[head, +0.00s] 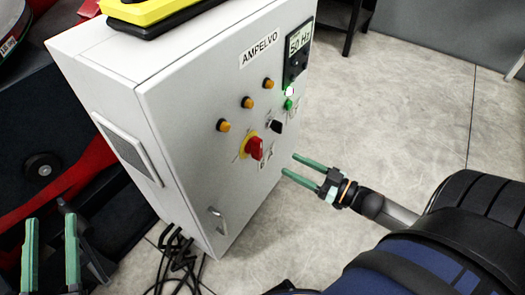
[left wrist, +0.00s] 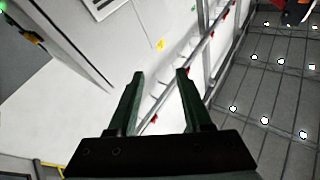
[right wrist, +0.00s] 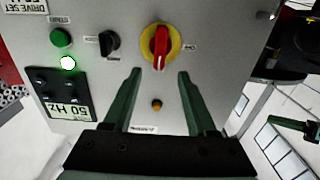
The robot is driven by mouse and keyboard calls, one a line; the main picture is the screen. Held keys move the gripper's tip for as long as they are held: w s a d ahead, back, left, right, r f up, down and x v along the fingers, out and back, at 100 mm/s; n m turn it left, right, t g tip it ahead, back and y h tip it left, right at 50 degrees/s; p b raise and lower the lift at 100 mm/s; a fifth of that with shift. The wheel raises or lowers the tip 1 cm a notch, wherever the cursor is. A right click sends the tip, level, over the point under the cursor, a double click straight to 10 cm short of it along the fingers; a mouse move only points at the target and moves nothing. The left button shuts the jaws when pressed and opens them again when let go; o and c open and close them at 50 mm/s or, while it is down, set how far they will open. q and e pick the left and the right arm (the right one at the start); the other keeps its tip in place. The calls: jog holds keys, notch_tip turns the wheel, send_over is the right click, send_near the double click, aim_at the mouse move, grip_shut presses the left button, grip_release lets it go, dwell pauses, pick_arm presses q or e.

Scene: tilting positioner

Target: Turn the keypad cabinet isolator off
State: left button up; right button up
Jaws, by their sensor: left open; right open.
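The cabinet (head: 185,110) is a light grey box labelled AMPELVO, with a keypad and "50 Hz" display (head: 298,54) at its upper right. The isolator (head: 254,149) is a red knob on a yellow plate on the front. In the right wrist view the isolator (right wrist: 160,44) has its grip running up and down the picture, just beyond the fingertips. My right gripper (head: 291,164) is open and empty, to the right of the isolator, apart from it. My left gripper (head: 50,218) is open and empty at lower left, away from the isolator.
A black selector (head: 277,126), a lit green lamp (head: 289,91), a green button (head: 288,104) and several amber lamps (head: 247,102) surround the isolator. A door handle (head: 217,220) sits low. A yellow-black object (head: 150,10) lies on top. Black cables (head: 178,262) lie below.

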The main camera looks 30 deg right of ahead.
aim_at(261, 150)
jog(key=b+x, duration=0.2)
jog(key=x, duration=0.7)
jog(key=shift+w+a, duration=0.1)
jog(key=shift+w, duration=0.1)
pick_arm(q)
jog(key=s+d+r+m+t+h, duration=0.1)
jog(key=s+r+m+t+h, duration=0.1)
jog(key=s+r+m+h, duration=0.4)
jog(key=shift+s+r+h, duration=0.2)
jog(key=shift+r+h, duration=0.8)
jog(key=shift+r, duration=1)
pick_arm(e)
jog(key=shift+w+a, duration=0.3)
jog(key=shift+w, duration=0.35)
pick_arm(q)
jog(key=shift+d, duration=0.1)
pick_arm(e)
grip_shut()
